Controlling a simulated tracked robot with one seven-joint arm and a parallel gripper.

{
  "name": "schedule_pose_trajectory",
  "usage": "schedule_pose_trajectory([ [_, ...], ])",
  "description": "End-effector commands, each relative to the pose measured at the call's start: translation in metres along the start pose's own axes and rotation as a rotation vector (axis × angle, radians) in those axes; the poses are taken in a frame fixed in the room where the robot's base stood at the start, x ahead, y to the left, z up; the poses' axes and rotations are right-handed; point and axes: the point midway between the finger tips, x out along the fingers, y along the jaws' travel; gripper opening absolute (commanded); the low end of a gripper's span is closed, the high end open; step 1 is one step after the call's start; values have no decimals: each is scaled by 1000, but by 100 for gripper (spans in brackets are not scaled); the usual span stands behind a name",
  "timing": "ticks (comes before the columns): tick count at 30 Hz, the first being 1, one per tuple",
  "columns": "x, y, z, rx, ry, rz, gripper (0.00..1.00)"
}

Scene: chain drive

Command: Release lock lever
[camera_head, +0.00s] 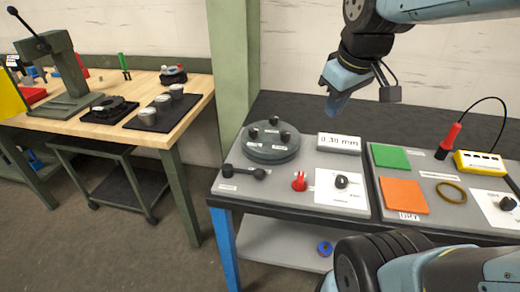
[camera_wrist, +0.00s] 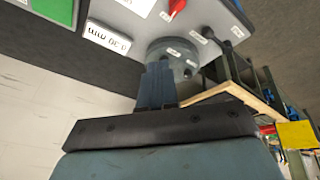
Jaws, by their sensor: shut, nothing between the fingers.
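A black lever (camera_head: 243,172) with round ends lies at the front left of the grey panel; its label is too small to read. A red knob or lever (camera_head: 300,181) stands to its right, and its red tip shows in the wrist view (camera_wrist: 176,7). I cannot tell which is the lock lever. A round grey disc (camera_head: 270,148) with several black pegs is behind them; it also shows in the wrist view (camera_wrist: 165,47). My gripper (camera_head: 334,108) is shut and empty, raised above the back of the panel, apart from everything. Its closed fingers (camera_wrist: 156,88) point toward the disc in the wrist view.
A display block (camera_head: 340,143) reading about 0.30 mm stands behind a black knob (camera_head: 341,181) on a white plate. Green (camera_head: 390,156) and orange (camera_head: 403,195) pads and a yellow box (camera_head: 479,163) are to the right. A wooden workbench (camera_head: 185,103) is at left.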

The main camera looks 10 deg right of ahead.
Motion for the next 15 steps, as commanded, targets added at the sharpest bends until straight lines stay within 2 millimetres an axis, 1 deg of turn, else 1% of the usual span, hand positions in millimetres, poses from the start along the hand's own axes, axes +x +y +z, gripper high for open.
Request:
schedule_pose_trajectory([
  [1,8,-1,-10,-96,-30,-17,0],
  [6,32,-6,-37,-455,-101,-98,0],
  [11,58,-12,-61,-790,-138,-202,0],
  [15,83,-20,-80,-1079,-143,-313,0],
])
